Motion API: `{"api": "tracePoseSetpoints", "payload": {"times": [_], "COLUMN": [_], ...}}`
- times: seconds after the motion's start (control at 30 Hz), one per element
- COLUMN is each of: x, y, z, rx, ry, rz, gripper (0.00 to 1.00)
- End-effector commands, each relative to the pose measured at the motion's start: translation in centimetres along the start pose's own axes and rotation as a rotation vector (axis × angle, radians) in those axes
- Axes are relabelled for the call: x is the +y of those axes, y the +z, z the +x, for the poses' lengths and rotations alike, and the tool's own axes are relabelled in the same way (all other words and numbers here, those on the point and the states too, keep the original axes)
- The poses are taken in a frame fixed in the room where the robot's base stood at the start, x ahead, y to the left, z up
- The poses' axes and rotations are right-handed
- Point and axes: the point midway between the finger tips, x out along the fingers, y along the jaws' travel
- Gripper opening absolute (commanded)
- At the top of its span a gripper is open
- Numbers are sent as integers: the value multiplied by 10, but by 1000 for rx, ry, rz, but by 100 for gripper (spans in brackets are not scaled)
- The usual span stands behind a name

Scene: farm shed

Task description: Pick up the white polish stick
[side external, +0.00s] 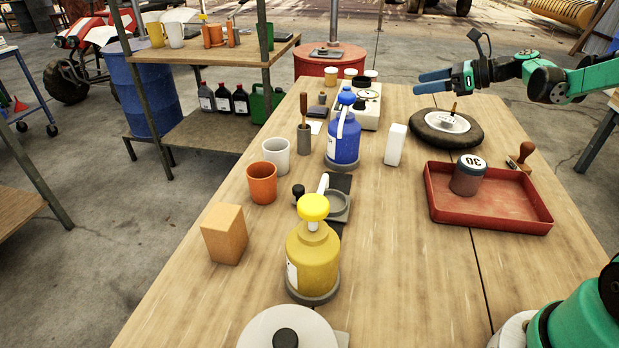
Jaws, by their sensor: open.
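A white upright block (395,145), which looks like the white polish stick, stands on the wooden table between the blue bottle and the wheel. My gripper (417,82) is above the far right part of the table, with its blue fingers pointing left. It is open and holds nothing visible. It is beyond the white block in the picture, higher up and clear of it.
A blue bottle (344,138) stands just left of the white block. A wheel (471,131) lies behind it to the right. A red tray (505,212) holds a grey jar (467,178). A yellow bottle (313,262) stands nearer. Bare tabletop lies in front of the block.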

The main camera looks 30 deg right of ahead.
Motion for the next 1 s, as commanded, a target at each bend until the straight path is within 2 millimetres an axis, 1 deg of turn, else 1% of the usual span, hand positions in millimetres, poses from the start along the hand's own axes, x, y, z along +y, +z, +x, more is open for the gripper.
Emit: {"api": "tracePoseSetpoints", "payload": {"times": [0.03, 0.1, 0.13, 0.2, 0.3, 0.33, 0.47, 0.7, 0.8, 0.9, 1.0], "x": [4, 3, 3, 3, 3, 3, 4, 4, 4, 4, 4], "y": [-24, -55, -66, -87, -107, -111, -119, -119, -119, -119, -119], "z": [13, 26, 31, 39, 48, 49, 57, 91, 102, 108, 109], "rx": [6, 8, 8, 8, 9, 9, 10, 11, 10, 10, 10], "ry": [9, 8, 8, 8, 8, 8, 9, 11, 10, 9, 8], "rz": [-12, -14, -15, -16, -17, -18, -19, -21, -20, -20, -20], "gripper": [84, 84, 84, 84, 84, 84, 84, 84, 84, 84, 84]}}
